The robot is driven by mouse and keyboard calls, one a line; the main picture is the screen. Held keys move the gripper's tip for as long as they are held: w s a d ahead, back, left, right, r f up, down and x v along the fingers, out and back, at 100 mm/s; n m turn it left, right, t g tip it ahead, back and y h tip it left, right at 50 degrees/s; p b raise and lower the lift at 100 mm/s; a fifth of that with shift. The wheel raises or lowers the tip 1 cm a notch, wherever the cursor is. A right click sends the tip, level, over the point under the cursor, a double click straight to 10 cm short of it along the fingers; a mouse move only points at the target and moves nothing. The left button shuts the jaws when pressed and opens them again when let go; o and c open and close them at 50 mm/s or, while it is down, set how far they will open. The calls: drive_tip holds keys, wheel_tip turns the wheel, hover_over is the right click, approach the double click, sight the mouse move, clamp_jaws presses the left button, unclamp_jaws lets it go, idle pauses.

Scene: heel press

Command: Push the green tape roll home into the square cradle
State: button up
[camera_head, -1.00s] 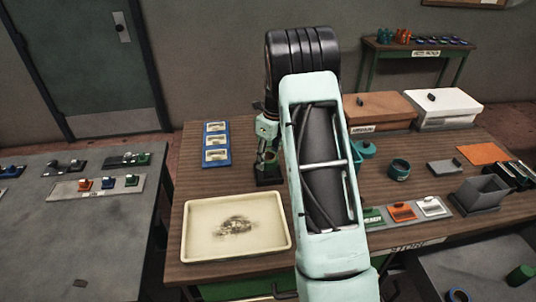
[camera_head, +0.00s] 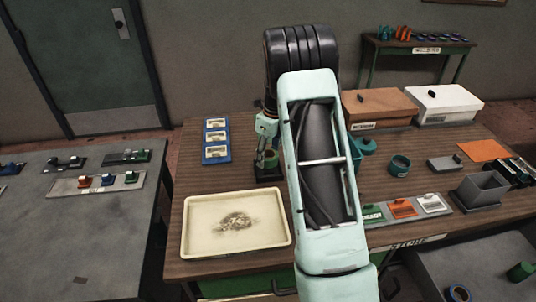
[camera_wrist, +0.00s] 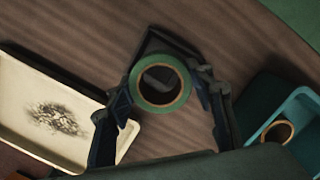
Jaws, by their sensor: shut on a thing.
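The green tape roll (camera_wrist: 183,98) is a ring with a tan core, between the two fingers of my gripper (camera_wrist: 165,90) in the wrist view. The fingers are shut on it from both sides. The cradle's dark frame (camera_wrist: 158,36) shows around the far side of the roll in the wrist view. Whether the roll sits fully down in the cradle cannot be told; its lower part is hidden.
A cream tray (camera_head: 237,252) with a dark smudge lies in front of the cradle. A blue three-slot plate (camera_head: 216,141) lies at the left. A teal bin (camera_wrist: 262,112) with a roll in it stands to the right in the wrist view. My arm hides the table's middle.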

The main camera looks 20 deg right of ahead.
drive_tip(key=shift+f, duration=0.1)
drive_tip(key=shift+f+b, duration=0.45)
drive_tip(key=shift+f, duration=0.25)
drive_tip(key=shift+f, duration=0.1)
drive_tip(key=shift+f+b, duration=0.45)
drive_tip(key=shift+f, duration=0.25)
drive_tip(key=shift+f, duration=0.25)
idle(0.8)
drive_tip(key=o, duration=1.2)
drive_tip(key=shift+o, duration=0.6)
drive_tip(key=o, duration=0.4)
drive_tip(key=shift+o, duration=0.2)
